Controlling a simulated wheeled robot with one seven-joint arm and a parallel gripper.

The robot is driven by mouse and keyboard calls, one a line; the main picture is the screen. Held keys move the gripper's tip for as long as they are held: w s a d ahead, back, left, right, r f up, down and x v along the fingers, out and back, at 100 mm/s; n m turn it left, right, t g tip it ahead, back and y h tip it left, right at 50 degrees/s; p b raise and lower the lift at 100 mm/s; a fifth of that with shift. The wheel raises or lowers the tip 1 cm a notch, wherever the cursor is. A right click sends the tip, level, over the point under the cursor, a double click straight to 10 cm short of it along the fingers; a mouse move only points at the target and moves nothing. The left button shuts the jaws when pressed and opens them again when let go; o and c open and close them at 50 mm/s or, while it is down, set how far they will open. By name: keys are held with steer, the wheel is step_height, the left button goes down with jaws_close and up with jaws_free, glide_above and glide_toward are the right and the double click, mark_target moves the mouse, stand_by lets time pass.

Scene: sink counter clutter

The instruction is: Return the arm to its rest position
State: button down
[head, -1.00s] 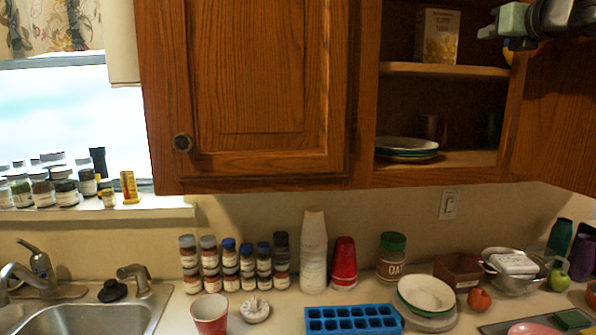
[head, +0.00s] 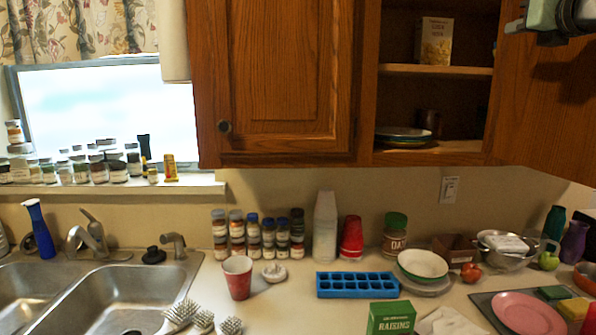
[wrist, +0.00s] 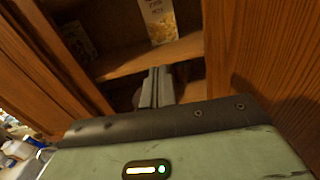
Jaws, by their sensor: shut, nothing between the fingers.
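My gripper (wrist: 157,88) shows in the wrist view with its two thin grey fingers together and nothing between them. It points towards the open cabinet (wrist: 185,50), apart from the shelf, with a yellow and white box (wrist: 158,20) above the fingers. In the head view, part of my arm (head: 560,20) shows at the top right corner, in front of the open cabinet door; the fingertips are not seen there.
In the head view, the box (head: 435,41) stands on the upper cabinet shelf and plates (head: 403,136) lie below. The counter holds a blue ice tray (head: 357,285), a red cup (head: 237,277), a green raisins box (head: 391,318) and a pink plate (head: 528,314). A sink (head: 110,290) is at left.

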steer(key=s+a+f+m+g+b, duration=0.25)
steer(key=a+f+m, duration=0.65)
steer(key=f, duration=0.5)
steer(key=s+a+f+m+g+b, duration=0.15)
steer(key=a+f+m+g, duration=0.25)
steer(key=a+f+m, duration=0.55)
steer(key=s+a+f+m+g+b, duration=0.1)
steer(key=s+a+f+m+g, duration=0.2)
steer(key=s+f, duration=0.7)
steer(key=s+a+f+m+g+b, duration=0.15)
steer(key=s+a+f+g, duration=0.4)
steer(key=f, duration=0.65)
steer(key=s+a+f+m+g, duration=0.1)
steer(key=s+f+m+g, duration=0.2)
steer(key=s, duration=1.4)
step_height(320, 180, down, 4)
steer(key=shift+f+m+b, duration=0.25)
steer(key=shift+m+b, duration=0.05)
steer(key=shift+m, duration=0.7)
